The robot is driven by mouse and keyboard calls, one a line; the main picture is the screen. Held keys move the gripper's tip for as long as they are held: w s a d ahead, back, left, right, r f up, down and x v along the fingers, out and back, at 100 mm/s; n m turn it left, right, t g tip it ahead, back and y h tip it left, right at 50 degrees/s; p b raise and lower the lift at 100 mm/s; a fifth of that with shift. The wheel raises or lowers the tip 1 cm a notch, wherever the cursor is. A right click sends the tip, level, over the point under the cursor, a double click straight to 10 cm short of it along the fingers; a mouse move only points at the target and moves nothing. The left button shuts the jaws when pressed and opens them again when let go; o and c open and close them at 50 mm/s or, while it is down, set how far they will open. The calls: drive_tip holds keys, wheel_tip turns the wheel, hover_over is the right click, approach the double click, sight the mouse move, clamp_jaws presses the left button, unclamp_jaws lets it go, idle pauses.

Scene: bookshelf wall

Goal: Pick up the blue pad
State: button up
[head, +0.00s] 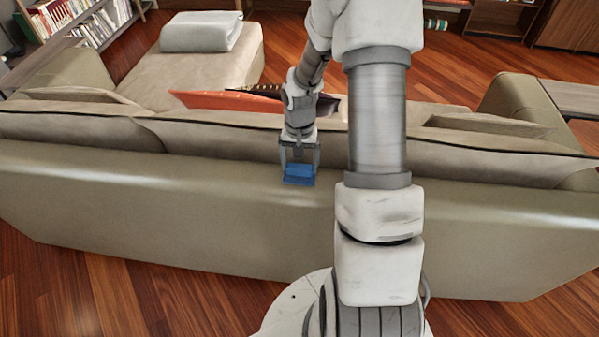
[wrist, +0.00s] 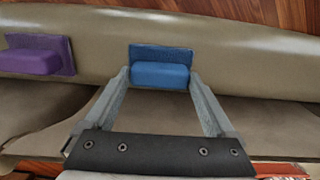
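The blue pad (wrist: 160,74) rests on the top of the sofa's back, with a thin upright plate behind a thicker block. It also shows in the head view (head: 299,173), small and partly framed by the fingers. My gripper (wrist: 159,82) is open, with one finger at each side of the blue pad. The fingertips reach about level with the pad's block, and I cannot tell whether they touch it. In the head view my gripper (head: 300,170) points down at the sofa back.
A purple pad (wrist: 40,56) sits on the sofa back, left of the blue one in the wrist view. The tan sofa (head: 150,200) runs across the head view, with an orange cushion (head: 225,102) and a folded grey blanket (head: 201,32). Wooden floor lies around it.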

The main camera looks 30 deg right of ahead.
sight(299, 166)
drive_tip(key=c, duration=0.8)
wheel_tip(299, 166, up, 10)
drive_tip(key=shift+p, duration=0.35)
